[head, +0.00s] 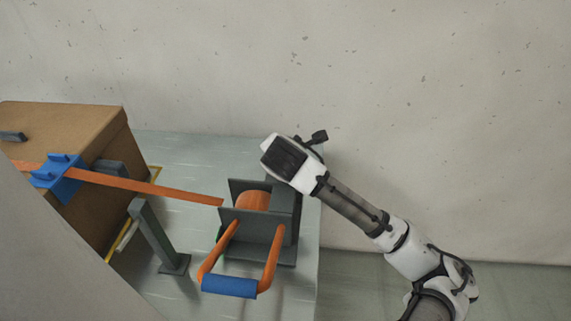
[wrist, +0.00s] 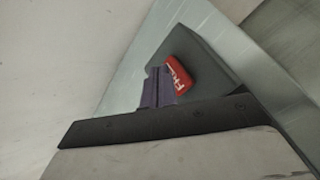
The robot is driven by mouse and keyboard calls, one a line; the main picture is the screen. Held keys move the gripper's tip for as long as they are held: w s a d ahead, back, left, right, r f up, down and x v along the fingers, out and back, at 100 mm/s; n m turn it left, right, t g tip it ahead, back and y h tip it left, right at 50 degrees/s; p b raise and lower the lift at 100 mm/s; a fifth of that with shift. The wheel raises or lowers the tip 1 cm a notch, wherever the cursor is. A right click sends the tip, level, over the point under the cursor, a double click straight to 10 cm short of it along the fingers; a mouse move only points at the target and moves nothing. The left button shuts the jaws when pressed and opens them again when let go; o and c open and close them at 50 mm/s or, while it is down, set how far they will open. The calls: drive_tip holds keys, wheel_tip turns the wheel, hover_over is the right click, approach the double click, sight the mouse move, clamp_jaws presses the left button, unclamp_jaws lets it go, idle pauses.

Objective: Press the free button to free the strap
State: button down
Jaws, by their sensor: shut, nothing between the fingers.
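The red free button (wrist: 178,74), with white letters partly showing, sits on a dark grey block in the wrist view. My gripper (wrist: 158,75) is shut and empty, its fingertips right beside the button's left edge. I cannot tell whether they touch it. In the head view my wrist is over the back right of the grey winch (head: 252,224), hiding the fingers and the button. The orange strap (head: 160,190) runs straight from the winch's spool to the left, over a blue corner piece (head: 60,172) on a brown box (head: 65,120).
The winch's orange handle has a blue grip (head: 229,286) and sticks out toward the front. A grey post (head: 155,235) stands left of the winch. The pale table (head: 190,150) ends just right of the winch. A plain wall is behind.

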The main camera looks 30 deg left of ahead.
drive_tip(key=shift+s+d+f, duration=0.1)
drive_tip(key=shift+s+f, duration=0.05)
drive_tip(key=shift+f, duration=0.45)
drive_tip(key=shift+s+f, duration=0.1)
drive_tip(key=shift+f, duration=0.45)
drive_tip(key=shift+r, duration=0.25)
wheel_tip(320, 180, up, 5)
drive_tip(key=p, duration=0.4)
drive_tip(key=shift+d, duration=0.1)
drive_tip(key=shift+r, duration=0.15)
